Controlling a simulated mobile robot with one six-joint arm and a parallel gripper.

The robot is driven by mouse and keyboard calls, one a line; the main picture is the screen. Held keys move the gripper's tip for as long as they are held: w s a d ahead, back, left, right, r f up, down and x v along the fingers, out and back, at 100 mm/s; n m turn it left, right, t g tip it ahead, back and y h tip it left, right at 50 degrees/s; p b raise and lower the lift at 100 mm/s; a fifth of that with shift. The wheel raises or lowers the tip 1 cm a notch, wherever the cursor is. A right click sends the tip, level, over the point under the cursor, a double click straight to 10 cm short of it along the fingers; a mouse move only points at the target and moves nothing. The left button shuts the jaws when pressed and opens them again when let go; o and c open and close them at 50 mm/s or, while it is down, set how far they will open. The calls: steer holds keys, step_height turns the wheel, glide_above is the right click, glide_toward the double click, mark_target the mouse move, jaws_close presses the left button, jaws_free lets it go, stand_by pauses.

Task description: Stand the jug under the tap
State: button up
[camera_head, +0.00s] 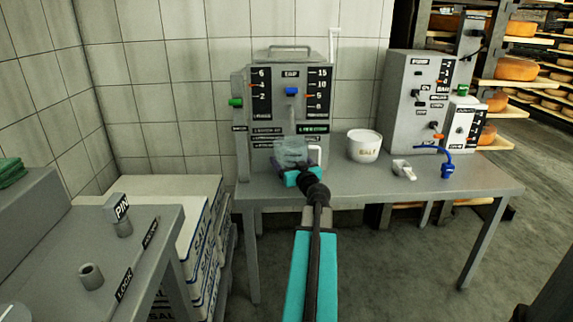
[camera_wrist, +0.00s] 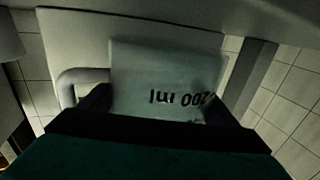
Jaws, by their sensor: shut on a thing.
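The jug (camera_head: 291,152) is a pale, translucent vessel in front of the lower face of the grey dispenser machine (camera_head: 262,108). In the wrist view the jug (camera_wrist: 165,72) shows a "200 ml" mark and a white handle on its left. My gripper (camera_head: 298,174) is shut on the jug, with one dark finger on each side in the wrist view (camera_wrist: 155,104). A blue knob (camera_head: 291,91) is on the machine's front, above the jug. The tap's spout is not clear, and I cannot tell whether the jug touches the bench or sits directly beneath the spout.
The grey bench (camera_head: 347,187) carries a white salt tub (camera_head: 363,146), a white scoop (camera_head: 404,169) and a second grey machine (camera_head: 414,98) with a blue hose (camera_head: 446,169). Another grey table (camera_head: 62,240) stands at left. Cheese shelves are at far right.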

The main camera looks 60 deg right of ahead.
steer(key=shift+s+f, duration=0.1)
steer(key=shift+f, duration=0.8)
steer(key=shift+w+a, duration=0.2)
steer(key=shift+w, duration=0.15)
steer(key=shift+f+b, duration=0.2)
steer(key=shift+b, duration=0.1)
steer(key=o, duration=1.1)
steer(key=shift+s+r+p, duration=0.1)
steer(key=shift+r+p, duration=0.1)
steer(key=shift+p, duration=0.15)
